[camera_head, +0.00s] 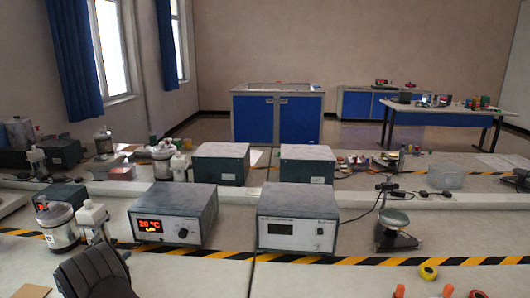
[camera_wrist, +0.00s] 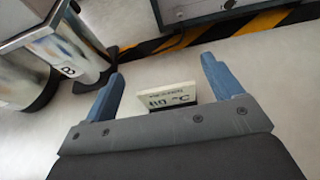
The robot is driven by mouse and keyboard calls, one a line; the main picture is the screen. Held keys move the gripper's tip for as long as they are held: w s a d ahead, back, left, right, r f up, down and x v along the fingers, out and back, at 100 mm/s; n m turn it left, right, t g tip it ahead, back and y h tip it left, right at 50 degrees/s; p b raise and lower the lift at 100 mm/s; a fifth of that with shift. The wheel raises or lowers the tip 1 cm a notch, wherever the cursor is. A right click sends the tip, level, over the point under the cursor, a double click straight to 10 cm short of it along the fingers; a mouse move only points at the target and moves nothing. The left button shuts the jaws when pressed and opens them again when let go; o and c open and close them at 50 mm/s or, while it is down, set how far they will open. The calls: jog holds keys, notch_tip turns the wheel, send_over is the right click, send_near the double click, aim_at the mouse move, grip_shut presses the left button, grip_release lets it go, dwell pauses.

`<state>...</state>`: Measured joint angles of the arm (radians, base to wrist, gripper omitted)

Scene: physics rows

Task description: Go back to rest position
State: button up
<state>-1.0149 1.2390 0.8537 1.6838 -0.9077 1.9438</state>
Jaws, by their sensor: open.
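My gripper (camera_wrist: 163,66) shows in the wrist view with its two blue fingers spread wide apart. A small white plate with dark printed marks (camera_wrist: 168,96) shows between the fingers, with a gap on each side of it. I cannot tell how far below the fingers it lies. In the head view a dark part of my arm (camera_head: 95,275) shows at the lower left, and my fingers cannot be made out there.
A metal cylinder (camera_wrist: 35,60) stands left of my gripper. A box instrument (camera_wrist: 190,8) and striped tape (camera_wrist: 262,22) lie beyond. In the head view, a lit-display box (camera_head: 174,215) and a second box (camera_head: 298,218) stand mid-bench; tape rolls (camera_head: 428,272) lie at right.

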jog(key=shift+r, duration=0.65)
